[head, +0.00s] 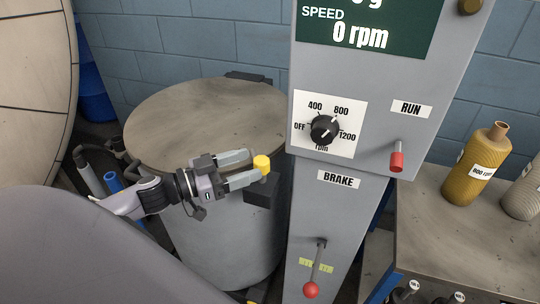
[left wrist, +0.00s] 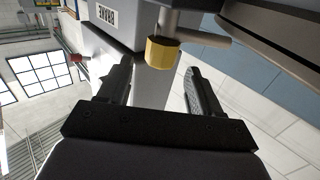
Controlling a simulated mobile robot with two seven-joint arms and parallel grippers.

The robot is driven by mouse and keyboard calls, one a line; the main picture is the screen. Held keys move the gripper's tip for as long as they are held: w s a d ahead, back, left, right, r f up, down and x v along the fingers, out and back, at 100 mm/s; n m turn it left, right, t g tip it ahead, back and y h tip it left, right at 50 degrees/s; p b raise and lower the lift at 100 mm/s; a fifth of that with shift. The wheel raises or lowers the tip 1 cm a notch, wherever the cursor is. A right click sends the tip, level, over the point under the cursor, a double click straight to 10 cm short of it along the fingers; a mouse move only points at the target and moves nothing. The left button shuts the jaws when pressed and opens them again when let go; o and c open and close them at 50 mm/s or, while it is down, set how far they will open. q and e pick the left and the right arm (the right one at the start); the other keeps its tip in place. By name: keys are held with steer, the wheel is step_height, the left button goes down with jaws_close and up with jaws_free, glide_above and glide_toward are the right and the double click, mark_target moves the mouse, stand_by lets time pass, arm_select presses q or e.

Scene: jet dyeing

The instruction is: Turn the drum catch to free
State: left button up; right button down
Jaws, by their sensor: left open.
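A yellow knob (head: 262,164) stands on a dark block (head: 262,192) at the right side of the grey drum (head: 205,220); it appears to be the drum catch. My left gripper (head: 250,167) is open, with its fingers pointing right at the knob. In the left wrist view the faceted yellow knob (left wrist: 160,53) shows ahead, in line with the gap between the open fingers (left wrist: 160,75). I cannot tell whether a finger touches it. Which position the catch is turned to is not clear. My right gripper is not in view.
A grey control column stands right of the drum, with a speed dial (head: 324,130), a red RUN lever (head: 397,160) and a red-knobbed BRAKE lever (head: 311,289). The display (head: 370,30) reads 0 rpm. A bench (head: 440,235) with bottles is at the right.

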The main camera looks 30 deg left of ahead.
arm_select(q)
steer(key=shift+x, duration=3.2)
jaws_close()
